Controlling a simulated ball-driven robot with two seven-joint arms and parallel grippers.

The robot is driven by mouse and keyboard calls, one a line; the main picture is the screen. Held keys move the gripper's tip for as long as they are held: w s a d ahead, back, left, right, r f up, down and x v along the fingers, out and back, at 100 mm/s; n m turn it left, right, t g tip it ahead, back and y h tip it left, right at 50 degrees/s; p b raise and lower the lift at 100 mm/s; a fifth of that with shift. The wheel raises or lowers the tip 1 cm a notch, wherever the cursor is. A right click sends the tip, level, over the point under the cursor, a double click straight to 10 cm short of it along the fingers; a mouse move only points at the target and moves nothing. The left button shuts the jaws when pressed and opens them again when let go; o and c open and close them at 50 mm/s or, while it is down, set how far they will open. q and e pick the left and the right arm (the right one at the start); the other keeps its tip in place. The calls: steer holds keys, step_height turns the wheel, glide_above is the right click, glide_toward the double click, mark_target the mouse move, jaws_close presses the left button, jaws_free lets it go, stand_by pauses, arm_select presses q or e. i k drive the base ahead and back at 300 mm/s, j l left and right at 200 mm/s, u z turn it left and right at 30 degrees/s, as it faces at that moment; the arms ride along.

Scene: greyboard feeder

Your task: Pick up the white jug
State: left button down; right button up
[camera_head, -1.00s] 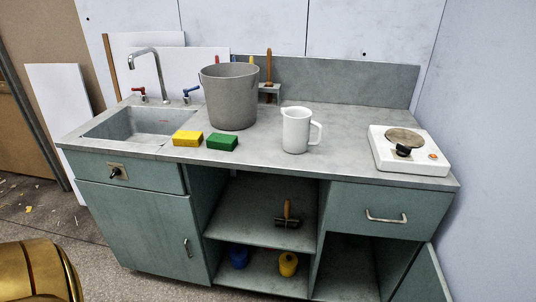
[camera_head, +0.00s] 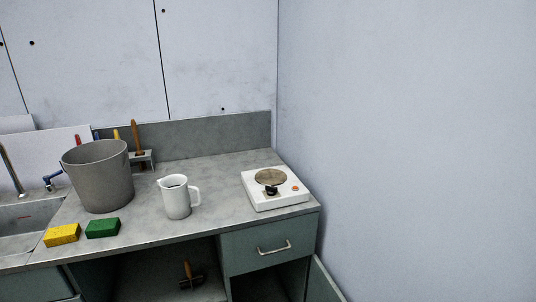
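The white jug (camera_head: 177,199) stands upright on the grey countertop (camera_head: 228,205), right of the grey bucket and left of the hot plate. Neither of my grippers is in view.
A grey bucket (camera_head: 99,178), a yellow sponge (camera_head: 62,235) and a green sponge (camera_head: 103,228) are left of the jug. A white hot plate (camera_head: 275,188) stands to the right. The sink (camera_head: 18,226) is at the left edge. The counter between jug and hot plate is clear.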

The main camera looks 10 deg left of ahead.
mark_target(175, 192)
steer(key=u, duration=1.35)
